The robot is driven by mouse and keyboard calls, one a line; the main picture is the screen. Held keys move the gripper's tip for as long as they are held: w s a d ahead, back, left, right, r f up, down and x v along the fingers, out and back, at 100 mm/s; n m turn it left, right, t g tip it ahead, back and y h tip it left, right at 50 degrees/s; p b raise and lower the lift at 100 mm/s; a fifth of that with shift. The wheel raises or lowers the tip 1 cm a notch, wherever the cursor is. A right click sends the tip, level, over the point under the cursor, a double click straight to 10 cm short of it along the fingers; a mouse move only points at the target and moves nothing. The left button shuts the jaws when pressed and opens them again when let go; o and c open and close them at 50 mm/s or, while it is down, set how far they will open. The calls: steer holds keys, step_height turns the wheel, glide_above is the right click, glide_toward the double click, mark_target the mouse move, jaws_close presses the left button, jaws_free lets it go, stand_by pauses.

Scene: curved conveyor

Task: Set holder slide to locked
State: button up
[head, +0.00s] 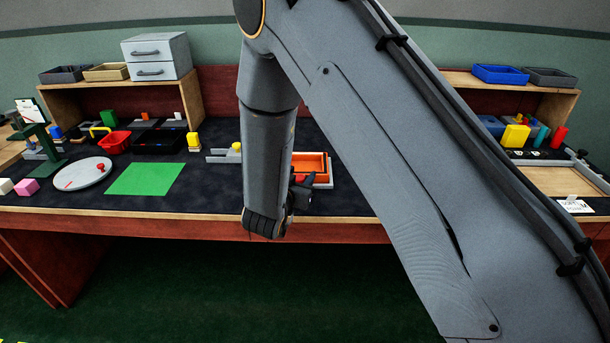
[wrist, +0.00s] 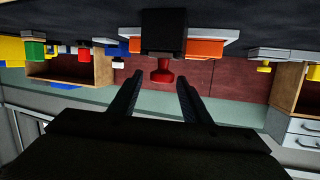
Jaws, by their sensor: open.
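My gripper (wrist: 160,82) is open, its two dark fingers apart and empty. In the wrist view, which looks upside down, a red knob (wrist: 162,72) on a black block (wrist: 163,32) shows between the fingertips; I cannot tell whether they touch it. The block stands in front of an orange tray (wrist: 206,48), which also shows in the head view (head: 312,160) on a pale base. I see no label naming the holder slide, and its locked state cannot be read. In the head view my arm covers part of this area, and the gripper (head: 302,190) is at the table's front edge.
Left of the tray is a grey fixture with a yellow knob (head: 236,148). Further left are a green mat (head: 145,179), a white disc (head: 82,174) and a red bin (head: 115,142). Shelves stand behind. My arm hides much of the right side.

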mark_target(302, 176)
steer(key=s+h, duration=0.1)
steer(key=s+a+t+h, duration=0.1)
steer(key=s+f+h, duration=0.1)
steer(key=shift+s+a+f+m+t, duration=0.1)
steer(key=shift+s+a+m+t, duration=0.05)
steer(key=shift+a+m+t, duration=0.2)
steer(key=p+x, duration=0.1)
steer(key=x, duration=0.6)
steer(key=shift+w+d, duration=0.15)
steer(key=shift+w, duration=0.1)
jaws_close()
